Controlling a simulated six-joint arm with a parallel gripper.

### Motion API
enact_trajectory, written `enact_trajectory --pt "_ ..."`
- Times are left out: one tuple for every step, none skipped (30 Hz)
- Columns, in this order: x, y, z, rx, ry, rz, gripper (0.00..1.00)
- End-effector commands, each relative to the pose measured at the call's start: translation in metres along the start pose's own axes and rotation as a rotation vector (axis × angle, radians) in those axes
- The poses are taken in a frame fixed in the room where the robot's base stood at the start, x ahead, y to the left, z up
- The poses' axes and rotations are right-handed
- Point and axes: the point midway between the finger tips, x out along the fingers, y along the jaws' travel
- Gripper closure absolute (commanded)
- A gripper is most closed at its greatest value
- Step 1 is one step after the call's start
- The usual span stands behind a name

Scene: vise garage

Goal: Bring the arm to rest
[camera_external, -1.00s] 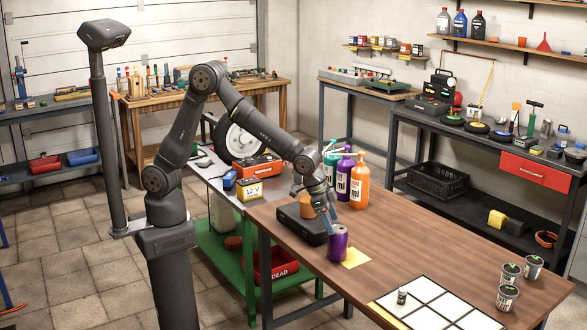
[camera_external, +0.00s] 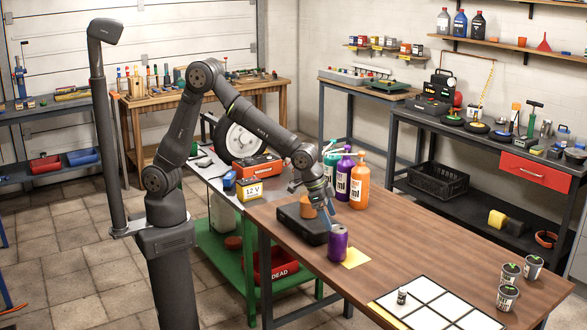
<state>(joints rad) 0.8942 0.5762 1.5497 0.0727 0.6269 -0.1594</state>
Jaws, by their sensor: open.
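My gripper (camera_external: 323,205) is open and points down over the near left part of the wooden table. It is just above and behind a purple can (camera_external: 338,243), which stands upright on the table. I see no object between the fingers, though they are small in this view. A black case (camera_external: 297,226) lies left of the can, and an orange object (camera_external: 308,208) is partly hidden by the gripper.
Teal, purple and orange bottles (camera_external: 359,180) stand behind the gripper. A yellow note (camera_external: 355,258) lies beside the can. A white grid mat (camera_external: 437,305) with a small jar (camera_external: 402,296) and several cups (camera_external: 509,298) are at the right. The table's middle (camera_external: 430,240) is clear.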

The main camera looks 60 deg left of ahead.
Motion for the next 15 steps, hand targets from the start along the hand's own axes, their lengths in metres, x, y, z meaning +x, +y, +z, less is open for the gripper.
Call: enact_trajectory --pt "0.01 0.0 0.001 0.0 -0.003 0.0 0.2" --pt "0.016 0.0 0.001 0.0 -0.004 -0.001 0.2" --pt "0.022 0.0 0.001 0.0 -0.003 0.0 0.2" --pt "0.028 0.0 0.001 0.0 -0.003 0.0 0.2" --pt "0.033 0.0 0.001 0.0 -0.004 0.0 0.2" --pt "0.04 0.0 0.001 0.0 -0.004 0.0 0.2" --pt "0.046 0.0 0.001 0.0 -0.004 0.0 0.2" --pt "0.051 0.0 0.001 0.0 -0.003 0.0 0.2" --pt "0.058 0.0 0.001 0.0 -0.003 0.0 0.2" --pt "0.063 0.0 0.001 0.0 -0.003 0.0 0.2" --pt "0.068 0.0 0.001 0.0 -0.002 0.0 0.2" --pt "0.075 0.0 0.001 0.0 -0.003 0.0 0.2" --pt "0.079 0.0 0.001 0.0 -0.003 0.0 0.2" --pt "0.084 0.0 0.001 0.0 -0.003 0.0 0.2" --pt "0.09 0.0 0.001 0.0 -0.003 0.0 0.2"
